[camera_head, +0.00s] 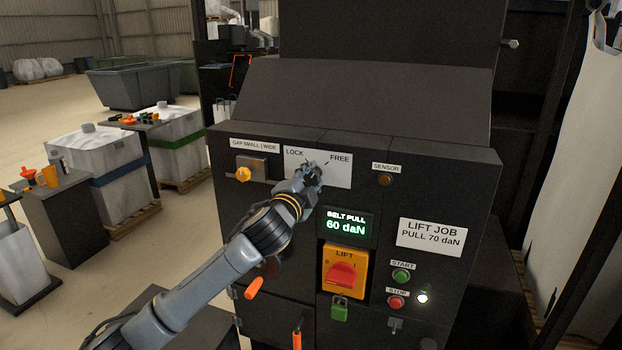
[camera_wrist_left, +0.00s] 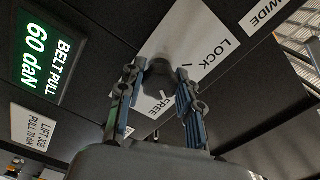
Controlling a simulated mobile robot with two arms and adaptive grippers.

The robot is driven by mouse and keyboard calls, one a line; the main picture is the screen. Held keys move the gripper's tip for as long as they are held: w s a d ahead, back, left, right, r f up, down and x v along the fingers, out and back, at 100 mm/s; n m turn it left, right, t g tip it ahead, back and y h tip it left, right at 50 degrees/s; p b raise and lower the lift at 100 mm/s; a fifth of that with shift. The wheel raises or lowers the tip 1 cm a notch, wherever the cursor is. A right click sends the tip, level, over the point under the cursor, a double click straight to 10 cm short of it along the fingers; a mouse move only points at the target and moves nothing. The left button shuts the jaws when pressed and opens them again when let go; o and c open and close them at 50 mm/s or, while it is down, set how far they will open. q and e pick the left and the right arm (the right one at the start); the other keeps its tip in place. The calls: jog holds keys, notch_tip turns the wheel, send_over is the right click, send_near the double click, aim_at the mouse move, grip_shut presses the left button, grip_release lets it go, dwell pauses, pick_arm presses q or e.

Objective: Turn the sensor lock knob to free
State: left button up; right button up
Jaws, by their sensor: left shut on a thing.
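The sensor lock knob (camera_wrist_left: 158,76) is a dark round knob on a white plate (camera_head: 335,172) marked LOCK at left and FREE at right. In the wrist view the two fingers of my left gripper (camera_wrist_left: 156,92) stand on either side of the knob and are shut on it. In the head view my left gripper (camera_head: 311,176) covers the knob, so its pointer direction cannot be told. The SENSOR lamp (camera_head: 385,180) to the right looks dull amber. My right gripper is not in view.
Below are a BELT PULL display (camera_head: 346,226) reading 60 daN, a red LIFT switch (camera_head: 342,274) on a yellow plate, and START (camera_head: 401,276) and STOP (camera_head: 396,302) buttons. An orange knob (camera_head: 243,174) sits at left. An orange handle (camera_head: 254,288) sticks out below my arm.

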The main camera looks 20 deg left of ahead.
pick_arm(q)
jog(key=shift+m, duration=1.3)
jog(key=o, duration=1.2)
jog(key=shift+c, duration=0.2)
jog(key=s, duration=1.2)
jog(key=shift+d, duration=0.25)
